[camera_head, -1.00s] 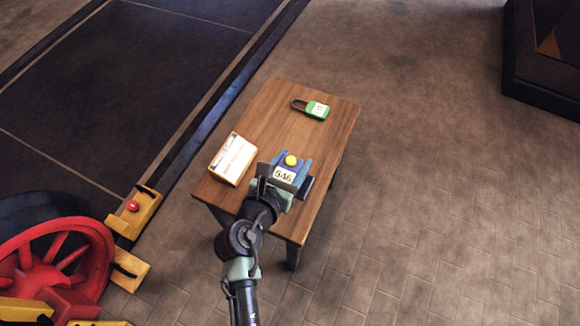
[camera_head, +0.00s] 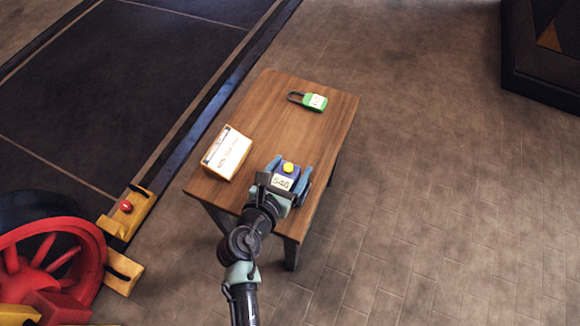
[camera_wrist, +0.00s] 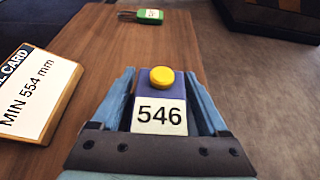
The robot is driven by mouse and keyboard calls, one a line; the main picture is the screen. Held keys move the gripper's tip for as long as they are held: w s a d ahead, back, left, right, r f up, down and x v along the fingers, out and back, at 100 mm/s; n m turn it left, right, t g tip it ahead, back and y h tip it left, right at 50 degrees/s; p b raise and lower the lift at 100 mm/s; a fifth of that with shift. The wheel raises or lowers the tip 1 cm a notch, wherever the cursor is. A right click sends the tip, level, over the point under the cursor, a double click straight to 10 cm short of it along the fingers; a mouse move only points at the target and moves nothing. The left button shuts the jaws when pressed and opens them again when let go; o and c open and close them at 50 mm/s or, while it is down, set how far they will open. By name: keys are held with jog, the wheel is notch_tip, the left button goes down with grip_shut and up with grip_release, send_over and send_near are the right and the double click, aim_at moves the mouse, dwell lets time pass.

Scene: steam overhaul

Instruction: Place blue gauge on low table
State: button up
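The blue gauge (camera_head: 284,180) is a small block with a yellow button on top and a white label reading 546. It also shows in the wrist view (camera_wrist: 160,116). My gripper (camera_head: 288,172) has its two blue fingers on either side of the gauge and appears shut on it. The low table (camera_head: 275,120) is a wooden table, and the gauge is over its near right part. Whether the gauge touches the tabletop I cannot tell.
A white card block (camera_head: 228,153) reading MIN 554 mm in the wrist view lies left of the gauge. A green padlock (camera_head: 314,101) lies at the table's far end. The tabletop between them is bare. A red wheel (camera_head: 50,262) stands at lower left.

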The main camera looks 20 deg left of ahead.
jog(key=shift+o, duration=0.6)
jog(key=shift+s+r, duration=0.1)
jog(key=shift+r, duration=0.1)
jog(key=p+v, duration=0.4)
jog(key=v, duration=0.7)
jog(key=shift+s+r, duration=0.2)
jog(key=shift+s, duration=0.15)
